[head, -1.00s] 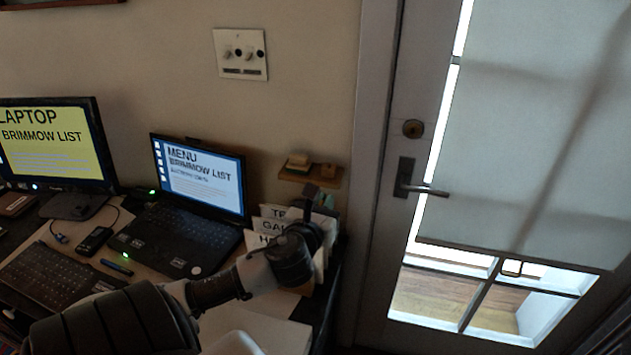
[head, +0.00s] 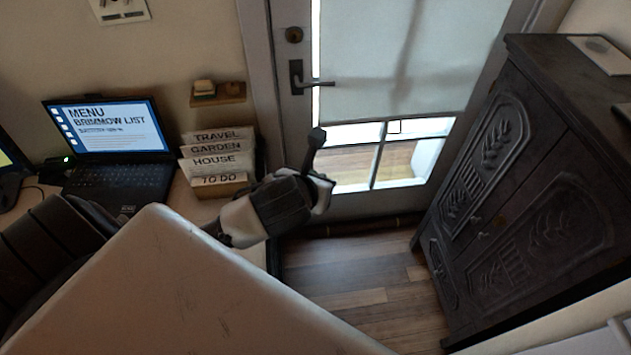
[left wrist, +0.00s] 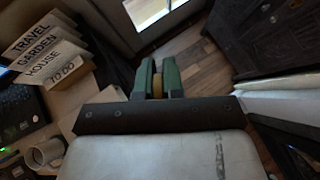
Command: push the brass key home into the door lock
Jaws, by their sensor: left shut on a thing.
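The door lock (head: 293,34) is a round brass-coloured cylinder on the grey door (head: 283,110), above the dark lever handle (head: 297,78). My left gripper (left wrist: 158,68) has its two green fingers shut on a small yellowish piece, the brass key (left wrist: 157,86), in the left wrist view. Most of the key is hidden between the fingers. In the head view my left gripper (head: 318,150) is in front of the door, below and right of the lock and apart from it in the picture. The key cannot be made out there. My right gripper is not in view.
A file rack (head: 218,165) with labelled cards and a laptop (head: 108,128) stand on the desk at left. A small wall shelf (head: 218,95) is beside the door frame. A dark carved cabinet (head: 540,190) stands at right. The wooden floor (head: 350,280) between is clear.

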